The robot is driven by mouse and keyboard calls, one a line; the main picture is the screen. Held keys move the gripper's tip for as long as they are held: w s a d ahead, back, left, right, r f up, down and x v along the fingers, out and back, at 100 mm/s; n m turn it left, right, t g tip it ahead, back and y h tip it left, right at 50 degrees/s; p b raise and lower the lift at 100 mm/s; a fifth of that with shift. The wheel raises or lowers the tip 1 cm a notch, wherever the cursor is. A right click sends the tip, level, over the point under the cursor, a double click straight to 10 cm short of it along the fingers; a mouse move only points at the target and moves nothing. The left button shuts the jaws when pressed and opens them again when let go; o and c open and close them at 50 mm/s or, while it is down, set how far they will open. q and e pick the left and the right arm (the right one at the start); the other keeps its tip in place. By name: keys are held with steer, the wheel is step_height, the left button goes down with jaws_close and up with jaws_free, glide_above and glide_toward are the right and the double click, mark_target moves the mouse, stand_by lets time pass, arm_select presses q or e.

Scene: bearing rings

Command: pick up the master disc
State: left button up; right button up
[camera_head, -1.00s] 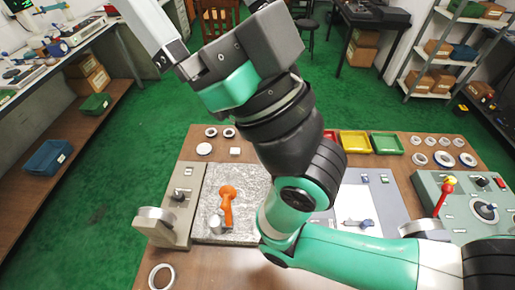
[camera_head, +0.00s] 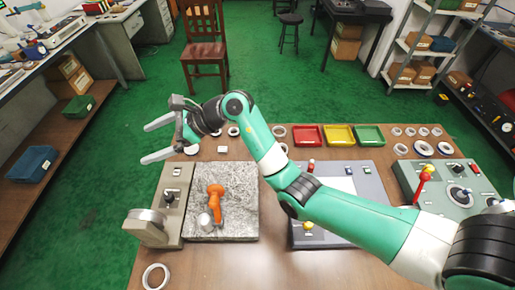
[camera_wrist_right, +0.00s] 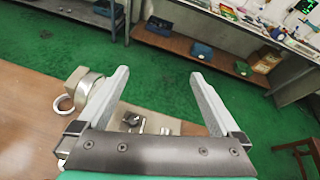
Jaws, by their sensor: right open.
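A small white disc (camera_head: 191,149) lies at the back left of the table, partly beside my right gripper's wrist; I cannot tell for certain whether it is the master disc. My right gripper (camera_head: 146,143) is open and empty, with its fingers pointing left beyond the table's left edge, above the green floor. In the right wrist view its two fingers (camera_wrist_right: 158,74) stand wide apart with nothing between them but floor and the bench edge. My left gripper is not in view.
A granite plate (camera_head: 240,218) holds an orange tool (camera_head: 215,195). A grey gauge fixture (camera_head: 150,222) stands left of it. Red (camera_head: 308,135), yellow (camera_head: 339,135) and green (camera_head: 369,135) trays line the back. Several rings lie at the right; a large ring (camera_head: 156,276) lies front left.

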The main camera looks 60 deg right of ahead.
steer(key=s+d+f+m+g+h, duration=0.2)
steer(key=s+d+f+g+h, duration=0.1)
steer(key=d+f, duration=0.6)
steer(key=s+d+f+m+g+h+p, duration=0.1)
steer(key=s+d+f+m+g+h, duration=0.2)
steer(key=s+d, duration=0.65)
steer(key=s+d+f+m+g+h+p, duration=0.15)
steer(key=s+d+f, duration=0.4)
steer(key=d, duration=0.75)
steer(key=shift+m+t+y, duration=0.25)
steer(key=shift+m+t, duration=0.1)
steer(key=shift+m, duration=0.1)
steer(key=b+x, duration=0.1)
steer(key=x, duration=0.1)
steer(key=b+x, duration=0.1)
steer(key=x, duration=0.1)
steer(key=b+x, duration=0.1)
steer(key=x, duration=0.1)
steer(key=shift+s+a+b, duration=0.2)
steer(key=shift+a+b, duration=0.1)
steer(key=shift+b, duration=0.1)
steer(key=shift+w+f, duration=0.2)
steer(key=shift+w, duration=0.05)
steer(key=b+x, duration=0.4)
steer(key=x, duration=0.1)
steer(key=shift+w+a, duration=0.15)
steer(key=shift+c, duration=0.4)
steer(key=shift+r, duration=0.1)
jaws_close()
